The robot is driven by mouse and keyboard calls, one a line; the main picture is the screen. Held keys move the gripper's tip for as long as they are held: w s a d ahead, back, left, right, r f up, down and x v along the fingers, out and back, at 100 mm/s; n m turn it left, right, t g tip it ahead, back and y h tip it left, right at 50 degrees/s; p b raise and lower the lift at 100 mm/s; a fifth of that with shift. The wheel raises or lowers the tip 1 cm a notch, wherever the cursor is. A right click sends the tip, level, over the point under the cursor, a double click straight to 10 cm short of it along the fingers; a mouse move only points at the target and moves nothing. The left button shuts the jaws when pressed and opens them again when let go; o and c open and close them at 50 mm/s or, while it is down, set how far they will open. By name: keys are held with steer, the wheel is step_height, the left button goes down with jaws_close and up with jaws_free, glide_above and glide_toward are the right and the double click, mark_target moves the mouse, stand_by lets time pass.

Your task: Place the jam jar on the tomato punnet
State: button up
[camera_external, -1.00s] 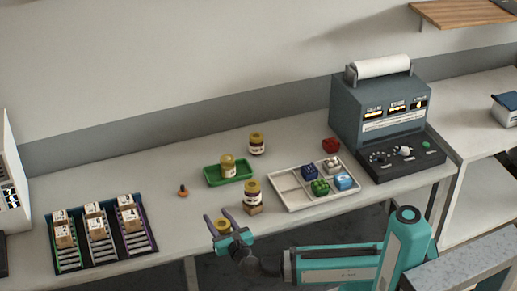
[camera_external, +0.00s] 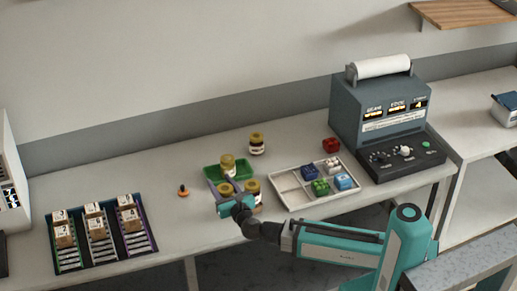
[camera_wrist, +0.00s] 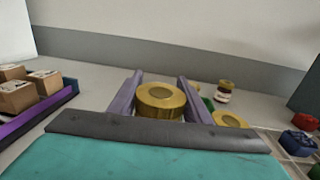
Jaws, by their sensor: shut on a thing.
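My gripper (camera_external: 226,184) is shut on a gold-lidded jar (camera_external: 225,190), whose lid (camera_wrist: 160,98) sits between the purple fingers in the wrist view. Its label is hidden. A second jar (camera_external: 228,162) stands on a green tray (camera_external: 209,171), just behind the held jar. A third jar (camera_external: 254,186) stands close to the right, partly covered by my gripper. A fourth jar (camera_external: 257,143) stands farther back. A small red container (camera_external: 331,145), the only red one, sits beside the machine; I cannot read it as a tomato punnet for sure.
A white divided tray (camera_external: 282,182) at the right holds several small coloured containers. The grey machine (camera_external: 350,115) stands behind it. A dark rack (camera_external: 140,243) with boxes is at the left. A small orange item (camera_external: 183,192) lies left of the green tray.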

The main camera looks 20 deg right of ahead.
steer(key=w+d+r+m+h+p, duration=0.1)
steer(key=w+d+r, duration=0.1)
steer(key=w+d, duration=0.8)
steer(key=w+d+r+m+h, duration=0.1)
steer(key=w+d+r, duration=0.2)
steer(key=w+d, duration=0.8)
steer(key=w+d+m+h, duration=0.1)
steer(key=w+d+h, duration=0.1)
steer(key=d, duration=1.5)
steer(key=w+d+m+h+p, duration=0.1)
steer(key=w+d, duration=0.1)
steer(key=d, duration=1.6)
steer(key=shift+d+f+h, duration=0.2)
steer(key=shift+f+h, duration=0.2)
steer(key=shift+f, duration=0.05)
steer(key=shift+f+b, duration=1.25)
steer(key=shift+f, duration=0.8)
steer(key=shift+f, duration=0.1)
steer(key=shift+f+b, duration=1.5)
steer(key=shift+f, duration=0.4)
